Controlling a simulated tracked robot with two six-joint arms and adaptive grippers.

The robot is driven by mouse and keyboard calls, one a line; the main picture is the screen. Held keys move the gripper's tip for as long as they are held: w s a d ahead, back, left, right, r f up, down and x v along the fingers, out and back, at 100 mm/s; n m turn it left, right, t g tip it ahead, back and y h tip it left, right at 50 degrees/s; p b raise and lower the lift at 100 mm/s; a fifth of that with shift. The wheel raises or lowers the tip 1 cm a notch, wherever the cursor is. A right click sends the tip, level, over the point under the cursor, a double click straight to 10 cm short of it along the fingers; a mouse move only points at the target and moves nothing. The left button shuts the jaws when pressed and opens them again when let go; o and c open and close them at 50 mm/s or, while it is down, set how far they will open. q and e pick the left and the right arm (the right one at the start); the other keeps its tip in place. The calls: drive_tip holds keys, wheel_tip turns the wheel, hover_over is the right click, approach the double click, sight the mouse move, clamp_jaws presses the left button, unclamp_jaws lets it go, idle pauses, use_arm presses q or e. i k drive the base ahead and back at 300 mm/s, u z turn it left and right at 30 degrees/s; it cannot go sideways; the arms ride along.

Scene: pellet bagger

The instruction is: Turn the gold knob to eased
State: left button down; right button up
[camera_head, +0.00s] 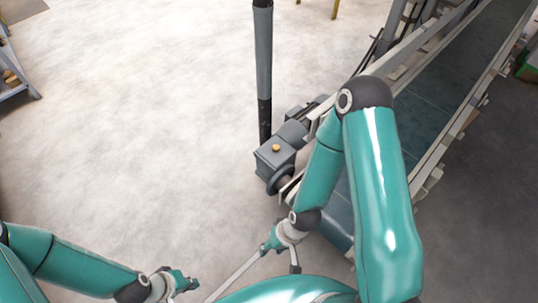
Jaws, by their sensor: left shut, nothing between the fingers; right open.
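The gold knob (276,148) is a small round button-like piece on top of a grey box-shaped housing (272,162) at the end of the conveyor. Its pointing direction is too small to read, and I see no label. My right gripper (279,257) is open, below the housing in the picture and apart from the knob. My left gripper (186,281) is shut and empty at the bottom, left of my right gripper and well away from the knob.
A conveyor (455,75) runs up to the right, partly hidden by my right arm. A dark upright post (264,70) stands just behind the housing. A thin pale bar (236,276) lies between my grippers in the picture. The floor to the left is clear.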

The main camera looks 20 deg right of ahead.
sight(276, 147)
drive_tip(key=z, duration=0.2)
drive_tip(key=i, duration=0.9)
drive_tip(key=u, duration=0.1)
